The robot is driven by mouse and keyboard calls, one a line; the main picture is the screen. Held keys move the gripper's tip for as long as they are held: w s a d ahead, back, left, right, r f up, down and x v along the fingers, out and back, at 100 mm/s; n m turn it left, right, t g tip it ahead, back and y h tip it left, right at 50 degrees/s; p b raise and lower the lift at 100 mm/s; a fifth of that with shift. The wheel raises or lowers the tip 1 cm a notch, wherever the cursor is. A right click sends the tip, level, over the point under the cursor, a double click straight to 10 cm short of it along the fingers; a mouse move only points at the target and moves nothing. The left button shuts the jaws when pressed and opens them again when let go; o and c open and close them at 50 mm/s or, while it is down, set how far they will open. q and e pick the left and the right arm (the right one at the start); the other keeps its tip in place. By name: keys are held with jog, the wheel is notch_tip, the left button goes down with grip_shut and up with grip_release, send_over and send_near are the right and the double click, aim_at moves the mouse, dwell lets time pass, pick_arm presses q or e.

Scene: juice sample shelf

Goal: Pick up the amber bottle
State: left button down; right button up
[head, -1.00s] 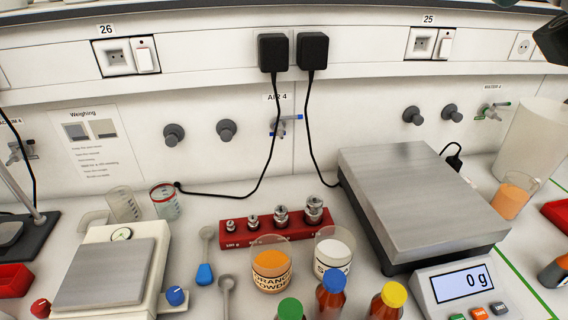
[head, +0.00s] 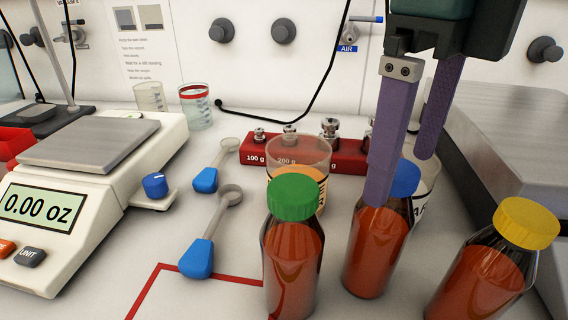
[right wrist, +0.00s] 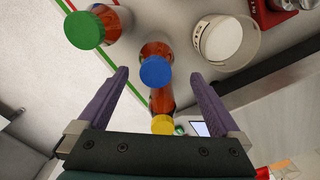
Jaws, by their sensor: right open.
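Three amber bottles with orange-red contents stand at the front of the bench: a green-capped bottle (head: 291,250), a blue-capped bottle (head: 373,245) and a yellow-capped bottle (head: 485,270). My right gripper (head: 402,178) points down, open and empty, with purple fingers. One finger hides part of the blue cap in the head view. In the right wrist view, the blue cap (right wrist: 156,72) lies between the fingertips, the green cap (right wrist: 84,30) to the left and the yellow cap (right wrist: 163,124) nearer the palm. Whether a finger touches a bottle is unclear. My left gripper is out of view.
An orange powder jar (head: 298,160) and a white jar (head: 426,190) stand close behind the bottles. A red weight rack (head: 345,158) is behind them. A scale (head: 130,170) stands left, with blue-handled scoops (head: 196,258) beside it. A large balance (head: 500,150) stands right.

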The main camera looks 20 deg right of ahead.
aim_at(380, 228)
jog(key=f, duration=0.9)
jog(key=shift+a+f+p, duration=0.25)
jog(key=shift+a+p, duration=0.05)
jog(key=shift+p, duration=0.1)
jog(key=shift+c, duration=0.4)
jog(key=c, duration=1.5)
grip_shut()
jog(key=shift+r, duration=0.15)
